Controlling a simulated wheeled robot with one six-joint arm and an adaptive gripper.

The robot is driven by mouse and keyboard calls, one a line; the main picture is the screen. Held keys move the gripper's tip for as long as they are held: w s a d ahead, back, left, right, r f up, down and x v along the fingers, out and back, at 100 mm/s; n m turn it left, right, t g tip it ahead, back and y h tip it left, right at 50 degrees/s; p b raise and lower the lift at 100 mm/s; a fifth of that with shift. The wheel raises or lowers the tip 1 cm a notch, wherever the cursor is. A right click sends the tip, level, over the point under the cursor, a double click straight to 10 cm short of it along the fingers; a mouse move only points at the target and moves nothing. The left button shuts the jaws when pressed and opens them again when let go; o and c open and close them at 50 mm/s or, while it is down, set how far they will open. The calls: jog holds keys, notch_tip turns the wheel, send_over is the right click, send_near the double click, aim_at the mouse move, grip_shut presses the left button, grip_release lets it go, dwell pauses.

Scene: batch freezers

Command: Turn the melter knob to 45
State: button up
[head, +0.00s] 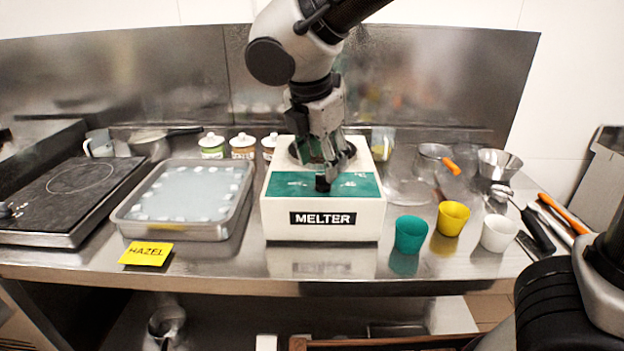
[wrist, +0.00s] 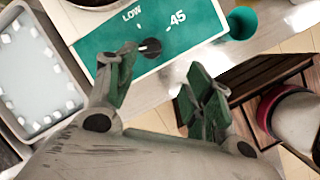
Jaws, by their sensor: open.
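The melter (head: 322,232) is a white box with a green sloped panel and a "MELTER" label, in the middle of the counter in the head view. Its black knob (head: 322,184) stands on the panel; in the wrist view the knob (wrist: 150,47) sits between the "LOW" and "45" marks. I cannot tell for sure where its pointer aims. My gripper (head: 338,160) is over the panel, just above and right of the knob. In the wrist view my gripper (wrist: 160,75) has its fingers apart with nothing held, the left finger close beside the knob.
A steel tray (head: 125,222) and a yellow "HAZEL" card (head: 146,254) lie left of the melter. Green (head: 410,234), yellow (head: 452,218) and white (head: 498,233) cups stand to its right. Jars (head: 243,147) stand behind. The counter strip in front of the melter is clear.

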aim_at(323, 176)
jog(key=w+f+n, duration=0.2)
jog(key=f+n, duration=0.1)
jog(key=w+f+n, duration=0.1)
jog(key=f+n, duration=0.1)
jog(key=shift+w+d+f+t, duration=0.15)
jog(key=shift+w+f+t, duration=0.1)
jog(key=shift+w+t, duration=0.1)
dwell(0.3)
jog(key=c, duration=1)
